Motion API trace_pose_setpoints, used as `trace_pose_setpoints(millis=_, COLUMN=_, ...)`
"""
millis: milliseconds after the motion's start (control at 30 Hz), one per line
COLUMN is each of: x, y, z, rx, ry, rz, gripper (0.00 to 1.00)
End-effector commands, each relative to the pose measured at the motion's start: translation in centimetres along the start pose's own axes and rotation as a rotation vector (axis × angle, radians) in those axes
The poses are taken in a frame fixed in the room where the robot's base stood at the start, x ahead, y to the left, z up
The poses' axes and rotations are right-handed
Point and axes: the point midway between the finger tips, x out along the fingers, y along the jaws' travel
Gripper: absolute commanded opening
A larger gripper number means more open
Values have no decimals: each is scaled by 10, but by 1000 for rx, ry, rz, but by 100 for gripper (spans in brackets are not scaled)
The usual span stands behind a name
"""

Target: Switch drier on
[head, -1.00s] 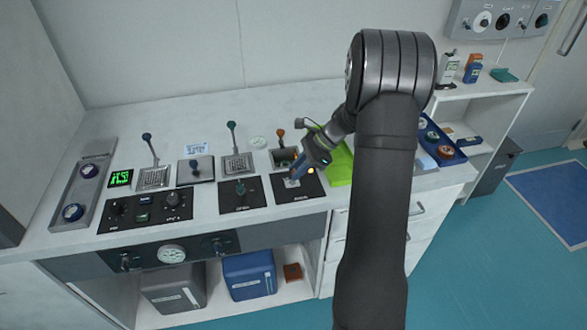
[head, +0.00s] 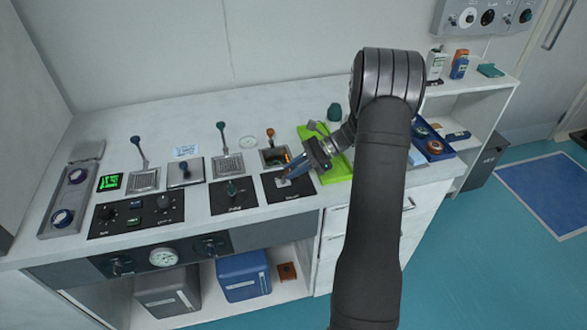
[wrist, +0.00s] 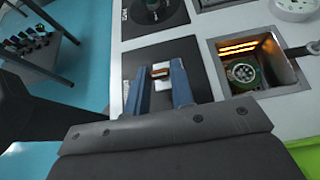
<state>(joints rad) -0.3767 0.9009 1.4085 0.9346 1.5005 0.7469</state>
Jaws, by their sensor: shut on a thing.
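My gripper (head: 284,181) reaches down to the black panel (head: 299,187) at the right of the bench's front row. Its two blue fingers are shut on a small switch handle (wrist: 160,72) in the wrist view. The fingers hide much of the switch, so its exact position cannot be told. The panel's lettering is too small to read. Beside it is a square recess (head: 267,158) with an orange-tipped lever (head: 270,133). In the wrist view, orange bars glow inside this recess (wrist: 245,75), above a round green-rimmed part.
Several levers stand behind, including a blue-tipped one (head: 136,141) and a green-tipped one (head: 221,127). A bright green mat (head: 337,167) lies right of the gripper. A blue tray (head: 432,151) is farther right.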

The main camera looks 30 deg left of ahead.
Motion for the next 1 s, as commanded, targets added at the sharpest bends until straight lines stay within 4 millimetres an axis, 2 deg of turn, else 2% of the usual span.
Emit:
trace_pose_setpoints(millis=133, x=0, y=0, z=-1, rx=1, ry=1, rz=-2, gripper=0)
trace_pose_setpoints(millis=167, x=0, y=0, z=-1, rx=1, ry=2, rz=-2, gripper=26)
trace_pose_setpoints(millis=267, x=0, y=0, z=-1, rx=1, ry=1, rz=-1, gripper=44)
trace_pose_setpoints(millis=533, x=0, y=0, z=0, rx=1, ry=1, rz=0, gripper=44)
trace_pose_setpoints(millis=667, x=-9, y=0, z=0, rx=1, ry=1, rz=-2, gripper=44)
trace_pose_setpoints(millis=767, x=-24, y=-1, z=0, rx=0, ry=3, rz=-3, gripper=44)
trace_pose_setpoints(millis=1000, x=-82, y=0, z=-1, rx=1, ry=3, rz=-5, gripper=44)
